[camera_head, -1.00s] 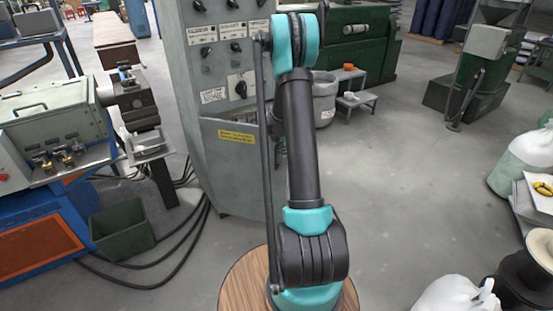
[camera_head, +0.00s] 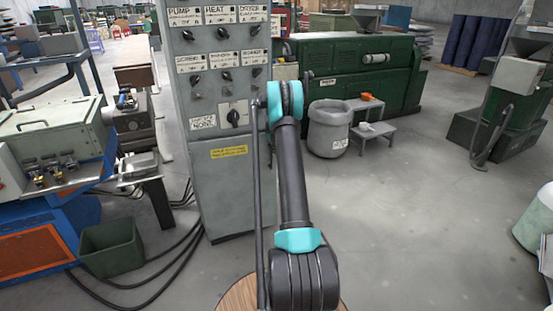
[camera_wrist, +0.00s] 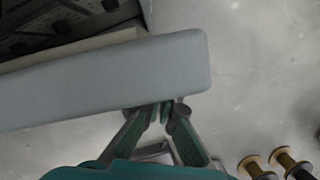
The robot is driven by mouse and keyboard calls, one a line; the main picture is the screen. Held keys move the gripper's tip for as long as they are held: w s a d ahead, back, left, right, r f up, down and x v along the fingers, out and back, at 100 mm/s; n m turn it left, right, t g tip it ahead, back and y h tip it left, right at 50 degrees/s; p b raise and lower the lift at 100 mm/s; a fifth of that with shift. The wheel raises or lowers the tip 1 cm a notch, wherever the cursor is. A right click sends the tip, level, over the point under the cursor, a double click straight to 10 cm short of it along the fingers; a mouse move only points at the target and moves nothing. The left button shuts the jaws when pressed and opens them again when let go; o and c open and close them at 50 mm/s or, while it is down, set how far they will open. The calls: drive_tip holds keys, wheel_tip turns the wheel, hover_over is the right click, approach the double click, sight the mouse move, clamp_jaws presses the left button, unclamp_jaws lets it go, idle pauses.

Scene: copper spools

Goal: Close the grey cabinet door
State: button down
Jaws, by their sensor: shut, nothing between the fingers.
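The grey cabinet (camera_head: 209,100) stands upright left of centre in the head view, with labelled switches on its upper face. Its lower grey door (camera_head: 226,190) has a yellow label; my arm covers its right side, and I cannot tell there whether a gap is left. In the wrist view the door (camera_wrist: 110,78) crosses the picture as a pale grey panel, with the dark switch face at upper left. My gripper (camera_wrist: 166,110) is shut and empty, its fingertips at the panel's near side, seemingly touching it. My arm hides the gripper in the head view.
A green bin (camera_head: 110,248) and black cables lie left of the cabinet. A grey barrel (camera_head: 328,130) and step stool (camera_head: 372,130) stand behind it to the right. Copper spools (camera_wrist: 285,160) show at lower right in the wrist view.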

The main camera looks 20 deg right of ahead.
drive_tip(key=shift+w+d+n, duration=0.2)
drive_tip(key=shift+w+n, duration=0.1)
drive_tip(key=shift+w, duration=0.95)
drive_tip(key=v, duration=1.2)
drive_tip(key=s+a+r+m, duration=0.6)
drive_tip(key=s+a+m, duration=0.2)
drive_tip(key=s+a, duration=0.25)
drive_tip(key=s+a+m, duration=0.4)
drive_tip(key=s+m, duration=0.1)
drive_tip(key=s, duration=0.4)
drive_tip(key=s+a+m+t+y, duration=0.1)
drive_tip(key=s+a+m, duration=0.4)
drive_tip(key=s, duration=0.5)
drive_tip(key=s+a+m, duration=0.4)
drive_tip(key=s+m, duration=0.1)
drive_tip(key=s, duration=0.4)
drive_tip(key=s+a+f+m, duration=0.1)
drive_tip(key=s+f+m, duration=0.2)
drive_tip(key=s, duration=0.5)
drive_tip(key=s+a+f+m, duration=0.2)
drive_tip(key=s+f+m, duration=0.1)
drive_tip(key=s, duration=0.4)
drive_tip(key=shift+s+a+m+t, duration=0.25)
drive_tip(key=shift+s+m+t, duration=0.15)
drive_tip(key=shift+m, duration=0.5)
